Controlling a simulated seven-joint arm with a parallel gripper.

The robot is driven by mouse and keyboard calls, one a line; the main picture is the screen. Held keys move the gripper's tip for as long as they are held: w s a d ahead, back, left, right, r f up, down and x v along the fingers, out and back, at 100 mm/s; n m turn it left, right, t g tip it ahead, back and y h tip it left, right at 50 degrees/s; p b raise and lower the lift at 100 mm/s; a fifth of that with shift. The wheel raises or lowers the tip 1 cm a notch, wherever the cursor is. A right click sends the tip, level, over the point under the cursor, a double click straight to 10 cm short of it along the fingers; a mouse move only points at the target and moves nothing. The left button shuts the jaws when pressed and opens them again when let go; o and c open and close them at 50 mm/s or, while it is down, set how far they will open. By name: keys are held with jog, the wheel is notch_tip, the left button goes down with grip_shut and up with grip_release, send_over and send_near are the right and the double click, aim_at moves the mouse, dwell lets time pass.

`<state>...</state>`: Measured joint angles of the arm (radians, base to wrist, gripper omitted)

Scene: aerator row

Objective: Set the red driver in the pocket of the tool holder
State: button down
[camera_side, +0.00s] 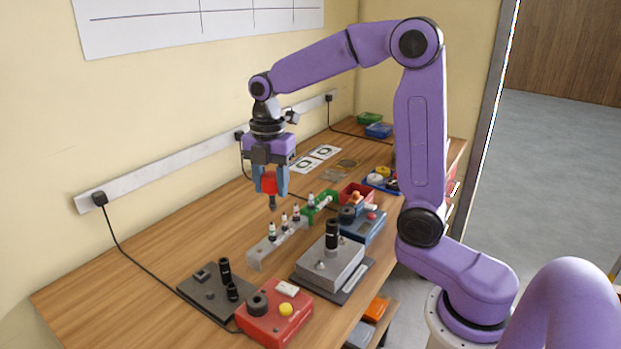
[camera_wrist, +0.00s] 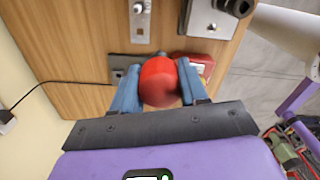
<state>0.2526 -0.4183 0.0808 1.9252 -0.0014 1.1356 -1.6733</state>
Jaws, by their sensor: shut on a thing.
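The red driver (camera_side: 269,184) is clamped between the blue fingers of my gripper (camera_side: 271,191). Its dark shaft points down, in the air above the table. In the wrist view the red handle (camera_wrist: 158,80) fills the gap between the fingers of my gripper (camera_wrist: 160,92). A dark flat base with black upright cylinders (camera_side: 205,296) lies at the table's near left, apart from the driver. It may be the tool holder, but I cannot tell for sure. In the wrist view a dark plate (camera_wrist: 119,66) is partly hidden behind the driver and a finger.
A grey rail (camera_side: 262,250) with several small upright parts stands below the driver, a green piece (camera_side: 320,207) at its far end. A red box (camera_side: 272,318) with a yellow button and a grey block (camera_side: 330,264) stand nearer. The table's left back is bare.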

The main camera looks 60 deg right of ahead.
jog(key=shift+w+a+f+n, duration=0.7)
jog(key=shift+w+a+f, duration=1.15)
jog(key=shift+a+f, duration=0.4)
jog(key=shift+w+a+f+n, duration=0.7)
jog(key=shift+w+a+f, duration=1.25)
jog(key=shift+a, duration=0.4)
jog(key=shift+w+a+f+n, duration=0.7)
jog(key=shift+w+a+f, duration=1)
jog(key=shift+a+f, duration=0.6)
jog(key=shift+f, duration=1)
jog(key=c, duration=0.5)
grip_release()
notch_tip(320, 180, up, 7)
